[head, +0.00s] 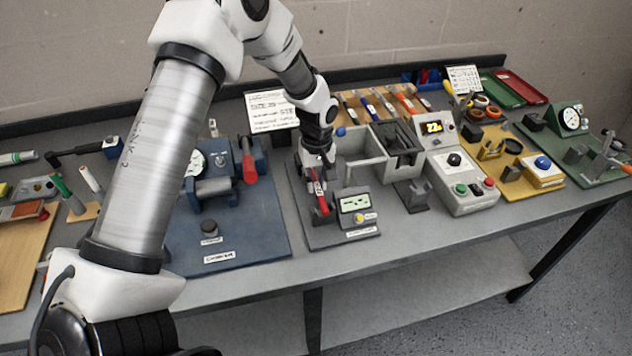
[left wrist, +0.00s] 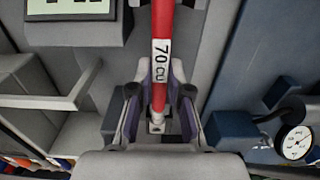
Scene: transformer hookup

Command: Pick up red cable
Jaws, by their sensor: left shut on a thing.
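The red cable (head: 322,204) is a short red rod at the grey station near the middle of the bench. In the left wrist view the cable (left wrist: 163,22) runs up out of the picture and carries a white "70 CU" label. My left gripper (head: 318,182) comes down over it from above. In the left wrist view the fingers of the left gripper (left wrist: 160,100) are shut around the cable, one on each side. The cable's far end is hidden in the head view. My right gripper is not in view.
A small meter box (head: 357,212) with a green display stands just right of the cable. A blue machine with a red handle (head: 249,167) is to the left. A grey open-topped tray (head: 360,160) lies behind. A control box (head: 460,180) stands further right.

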